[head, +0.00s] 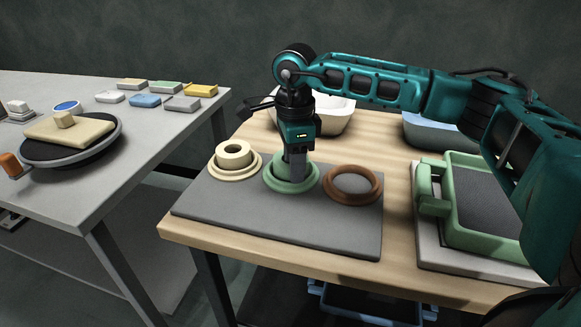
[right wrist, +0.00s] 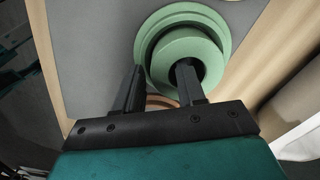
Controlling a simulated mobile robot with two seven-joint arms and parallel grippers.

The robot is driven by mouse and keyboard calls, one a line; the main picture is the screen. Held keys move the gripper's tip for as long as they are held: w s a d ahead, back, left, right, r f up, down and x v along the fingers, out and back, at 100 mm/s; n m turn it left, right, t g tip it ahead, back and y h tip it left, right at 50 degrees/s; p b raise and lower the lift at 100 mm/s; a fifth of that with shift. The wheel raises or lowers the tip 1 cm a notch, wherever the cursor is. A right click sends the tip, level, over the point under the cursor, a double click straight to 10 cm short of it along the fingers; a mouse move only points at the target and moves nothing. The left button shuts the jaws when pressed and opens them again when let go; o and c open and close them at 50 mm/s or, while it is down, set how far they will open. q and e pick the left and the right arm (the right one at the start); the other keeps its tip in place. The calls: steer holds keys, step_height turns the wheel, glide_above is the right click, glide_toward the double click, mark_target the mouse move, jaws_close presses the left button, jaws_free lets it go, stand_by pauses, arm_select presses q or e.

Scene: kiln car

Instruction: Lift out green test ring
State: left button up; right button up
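The green test ring (right wrist: 194,45) is a thick pale-green ring. It sits inside a wider, flatter green ring-shaped holder (right wrist: 215,16) on the grey mat. In the head view the green holder (head: 271,184) is the middle one of three, and my gripper partly hides the ring. My right gripper (head: 295,176) points down over it. In the right wrist view the gripper (right wrist: 160,78) straddles the ring's wall, one finger in the hole and one outside. The fingers are apart, with a small gap seeming to show beside the wall. My left gripper is not in view.
On the mat (head: 320,232), a cream ring in its holder (head: 234,172) stands left and a brown ring-shaped piece (head: 352,184) right. A white bowl (head: 340,112) and a blue container (head: 425,130) stand behind. A green tray (head: 490,238) is at right. Another table holds small blocks.

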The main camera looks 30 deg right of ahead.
stand_by(0.7)
steer(key=shift+c, duration=0.3)
jaws_close()
steer(key=shift+r+p, duration=0.75)
steer(key=shift+p, duration=0.05)
stand_by(0.3)
steer(key=shift+r+p, duration=2.5)
steer(key=shift+r, duration=0.8)
